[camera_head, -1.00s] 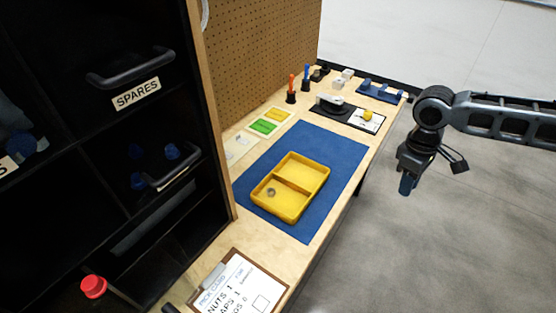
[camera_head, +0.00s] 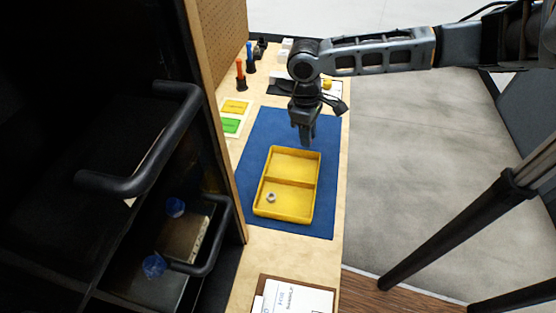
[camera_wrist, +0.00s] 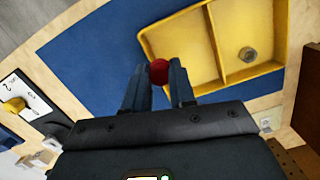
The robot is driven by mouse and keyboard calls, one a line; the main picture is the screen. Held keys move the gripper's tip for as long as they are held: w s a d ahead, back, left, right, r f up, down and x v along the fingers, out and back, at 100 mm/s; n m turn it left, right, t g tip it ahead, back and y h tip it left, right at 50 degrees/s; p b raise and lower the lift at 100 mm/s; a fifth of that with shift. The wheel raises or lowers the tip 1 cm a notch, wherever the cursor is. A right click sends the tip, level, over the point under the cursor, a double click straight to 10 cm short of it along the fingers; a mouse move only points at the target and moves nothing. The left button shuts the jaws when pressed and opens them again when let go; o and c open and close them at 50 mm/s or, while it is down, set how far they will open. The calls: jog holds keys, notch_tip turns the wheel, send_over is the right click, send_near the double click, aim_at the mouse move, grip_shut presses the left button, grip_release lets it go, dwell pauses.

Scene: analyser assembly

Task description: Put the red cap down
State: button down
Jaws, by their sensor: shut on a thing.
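The red cap (camera_wrist: 158,71) shows in the wrist view between the fingertips of my gripper (camera_wrist: 160,82), which is shut on it. In the head view my gripper (camera_head: 307,138) points down above the blue mat, near the far end of the yellow tray (camera_head: 264,212); the cap is hidden there. The tray has two compartments. Its near compartment holds a small grey nut (camera_head: 271,197); the far one looks empty. The tray also shows in the wrist view (camera_wrist: 224,42), just beyond the cap.
A black cabinet with handles (camera_head: 150,150) stands at the left. Blue caps (camera_head: 154,266) lie in its open drawer. Orange (camera_head: 240,72) and blue (camera_head: 250,58) upright tools stand at the back left. A clipboard (camera_head: 268,284) lies at the front. The blue mat (camera_head: 258,135) is bare around the tray.

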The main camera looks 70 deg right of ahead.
jog(key=b, duration=0.4)
send_over(280, 167)
jog(key=f, duration=0.4)
jog(key=shift+s+d+f, duration=0.3)
jog(key=shift+w+a+f+b, duration=0.15)
jog(key=shift+w+a+b, duration=0.15)
jog(key=shift+w+b, duration=0.15)
notch_tip(280, 167, down, 4)
jog(key=b, duration=0.4)
jog(key=c, duration=0.9)
grip_release()
jog(key=shift+f, duration=0.1)
jog(key=shift+c, duration=0.2)
notch_tip(280, 167, up, 12)
jog(key=w, duration=0.1)
jog(key=shift+w, duration=0.25)
